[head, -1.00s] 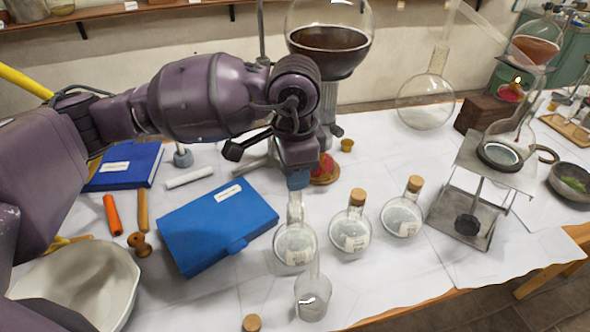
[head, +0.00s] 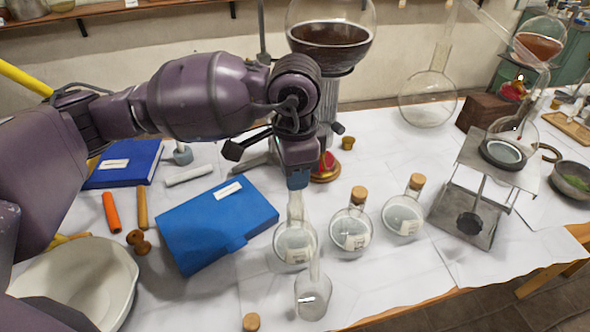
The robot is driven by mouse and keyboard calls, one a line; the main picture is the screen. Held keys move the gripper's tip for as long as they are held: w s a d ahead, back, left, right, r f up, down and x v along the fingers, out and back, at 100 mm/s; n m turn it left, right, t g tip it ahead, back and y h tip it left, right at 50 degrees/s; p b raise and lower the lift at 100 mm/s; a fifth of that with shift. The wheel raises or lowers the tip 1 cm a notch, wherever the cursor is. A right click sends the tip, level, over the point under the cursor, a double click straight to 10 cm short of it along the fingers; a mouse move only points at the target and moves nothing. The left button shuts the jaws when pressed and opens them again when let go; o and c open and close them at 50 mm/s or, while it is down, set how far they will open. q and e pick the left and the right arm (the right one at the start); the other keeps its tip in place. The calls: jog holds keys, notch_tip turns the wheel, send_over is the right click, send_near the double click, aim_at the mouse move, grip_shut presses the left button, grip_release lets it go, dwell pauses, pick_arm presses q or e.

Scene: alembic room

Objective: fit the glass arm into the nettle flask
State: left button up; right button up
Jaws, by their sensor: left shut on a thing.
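My left gripper (head: 298,182) points down and is shut at the top of the neck of an uncorked round flask (head: 294,243) with a pale label. The label is too small to read, so I cannot tell which flask is the nettle one. Two similar corked flasks stand to its right, a middle one (head: 349,231) and a right one (head: 402,217). A slanting clear glass tube (head: 500,30) at the upper right may be the glass arm; its ends are hard to make out. My right gripper is out of view.
A small clear glass vessel (head: 313,298) stands in front of the held flask. A loose cork (head: 251,322) lies near the front edge. A blue book (head: 215,225) lies left, and a metal jack stand (head: 470,207) stands right.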

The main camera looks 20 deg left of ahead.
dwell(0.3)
pick_arm(q)
jog(key=shift+f+b, duration=0.35)
jog(key=shift+b, duration=0.25)
dwell(1.9)
jog(key=o, duration=1.4)
jog(key=shift+r, duration=0.1)
jog(key=shift+r+p, duration=0.6)
jog(key=shift+r, duration=2.85)
